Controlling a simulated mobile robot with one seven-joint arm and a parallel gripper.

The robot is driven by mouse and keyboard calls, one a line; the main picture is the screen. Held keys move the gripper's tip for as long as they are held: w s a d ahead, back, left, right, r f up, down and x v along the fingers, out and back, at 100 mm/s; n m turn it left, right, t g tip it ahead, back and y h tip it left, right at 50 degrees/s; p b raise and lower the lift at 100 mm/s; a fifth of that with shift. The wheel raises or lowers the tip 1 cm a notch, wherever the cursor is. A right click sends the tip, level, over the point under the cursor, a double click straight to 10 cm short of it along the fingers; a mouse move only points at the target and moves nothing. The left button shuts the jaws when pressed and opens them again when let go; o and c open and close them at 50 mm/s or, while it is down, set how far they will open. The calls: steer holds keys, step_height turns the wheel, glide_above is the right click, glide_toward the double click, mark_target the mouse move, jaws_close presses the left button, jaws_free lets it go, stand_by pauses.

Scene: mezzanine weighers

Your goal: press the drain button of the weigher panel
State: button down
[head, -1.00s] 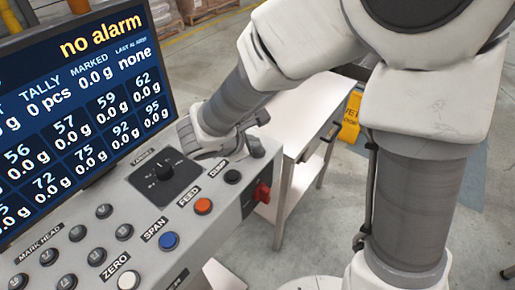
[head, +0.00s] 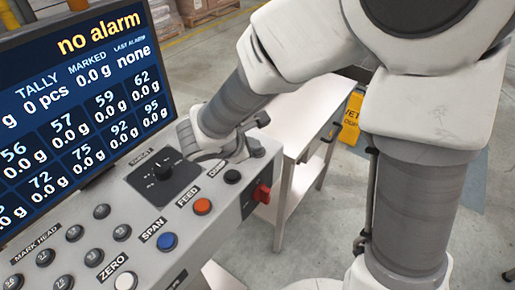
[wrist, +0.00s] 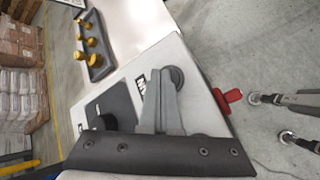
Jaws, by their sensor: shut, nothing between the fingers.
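The weigher panel (head: 145,235) is a grey sloping console with labelled push-buttons. A dark round button (head: 257,152) sits at its far right end; it also shows in the wrist view (wrist: 176,80), where the label beside it is mostly hidden by my fingers. I cannot read that label. My gripper (wrist: 163,72) is shut and empty, pointing down at this end of the panel. Its fingertips overlap the button's left edge in the wrist view; I cannot tell whether they touch it. In the head view my wrist covers the panel's far edge.
Nearby are a black dump button (head: 232,176), an orange feed button (head: 202,207), a blue span button (head: 167,241), a rotary knob (head: 162,172) and a red switch (head: 262,192). A display (head: 85,105) reads "no alarm". A white table (head: 300,118) stands behind, with a weight tray (wrist: 97,70).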

mark_target(255, 152)
steer(key=shift+r, duration=0.1)
steer(key=shift+r+p, duration=0.55)
steer(key=shift+r, duration=0.15)
steer(key=shift+r, duration=0.1)
step_height(255, 152, up, 5)
steer(key=p, duration=0.4)
stand_by(0.8)
